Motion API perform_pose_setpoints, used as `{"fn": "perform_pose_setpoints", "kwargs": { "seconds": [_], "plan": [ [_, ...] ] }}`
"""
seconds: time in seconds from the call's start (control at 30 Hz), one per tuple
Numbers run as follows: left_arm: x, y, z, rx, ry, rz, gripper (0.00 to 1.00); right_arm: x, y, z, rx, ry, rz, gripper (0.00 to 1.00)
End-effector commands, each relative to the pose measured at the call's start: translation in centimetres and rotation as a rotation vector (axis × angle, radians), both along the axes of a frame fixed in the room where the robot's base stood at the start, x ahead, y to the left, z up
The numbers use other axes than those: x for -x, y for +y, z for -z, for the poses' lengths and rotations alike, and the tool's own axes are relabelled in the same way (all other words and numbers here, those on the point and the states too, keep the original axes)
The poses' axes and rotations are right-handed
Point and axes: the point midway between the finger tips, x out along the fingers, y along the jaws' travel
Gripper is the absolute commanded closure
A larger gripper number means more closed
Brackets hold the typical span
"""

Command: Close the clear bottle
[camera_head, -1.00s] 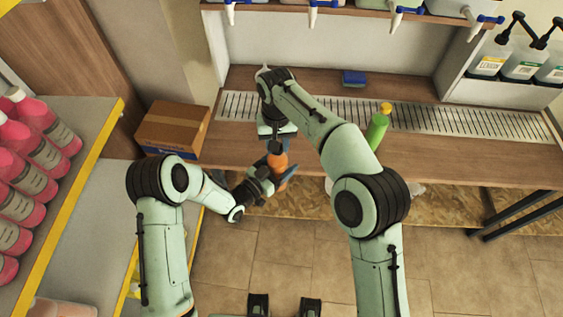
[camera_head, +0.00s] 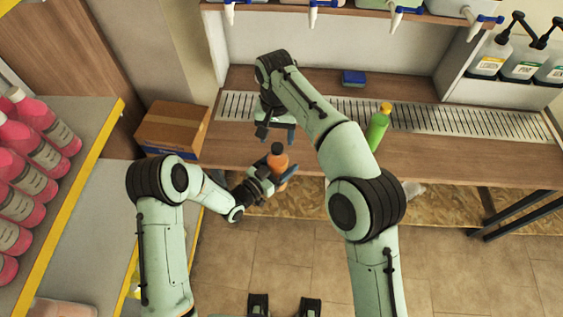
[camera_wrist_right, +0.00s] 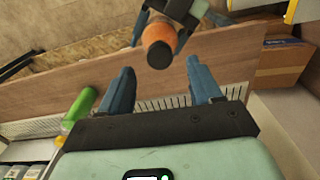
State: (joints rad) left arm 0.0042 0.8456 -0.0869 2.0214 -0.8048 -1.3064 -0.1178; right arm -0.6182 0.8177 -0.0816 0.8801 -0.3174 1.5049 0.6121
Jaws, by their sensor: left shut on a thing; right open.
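A bottle with orange contents (camera_head: 279,169) is held upright or slightly tilted in front of the counter edge; it is probably the clear bottle. A dark cap (camera_head: 277,149) sits on its top; how tightly, I cannot tell. My left gripper (camera_head: 282,180) is shut around the bottle's body. My right gripper (camera_head: 277,134) is open and empty, above and behind the cap, apart from it. In the right wrist view the dark cap (camera_wrist_right: 159,55) lies beyond the open fingers (camera_wrist_right: 160,80), with the orange bottle (camera_wrist_right: 158,33) behind it.
A green bottle with a yellow cap (camera_head: 378,126) stands on the wooden counter (camera_head: 330,152) to the right. A cardboard box (camera_head: 172,128) is at the left, a blue sponge (camera_head: 353,78) at the back. Pink bottles (camera_head: 30,135) fill the left shelf. Dispenser taps hang above.

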Motion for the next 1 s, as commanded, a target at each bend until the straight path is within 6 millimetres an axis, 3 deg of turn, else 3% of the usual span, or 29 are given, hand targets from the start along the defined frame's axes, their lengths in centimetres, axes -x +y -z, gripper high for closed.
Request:
{"fn": "perform_pose_setpoints", "kwargs": {
  "seconds": [0.1, 0.27, 0.6, 1.0],
  "plan": [
    [-0.1, 0.0, -0.2, 0.002, -0.004, 0.000, 1.00, -0.1, 0.1, -2.8, -0.003, -0.004, 0.002, 0.36],
    [-0.1, 0.0, -0.2, 0.002, -0.004, 0.000, 1.00, -0.1, 0.1, -5.3, -0.002, -0.003, 0.002, 0.36],
    [-0.1, 0.0, -0.2, 0.002, -0.004, 0.000, 1.00, -0.2, 0.1, -7.4, 0.000, -0.001, 0.001, 0.36],
    [-0.1, 0.0, -0.2, 0.002, -0.004, 0.000, 1.00, 0.1, 0.0, -7.9, 0.000, 0.001, 0.001, 0.36]
  ]
}}
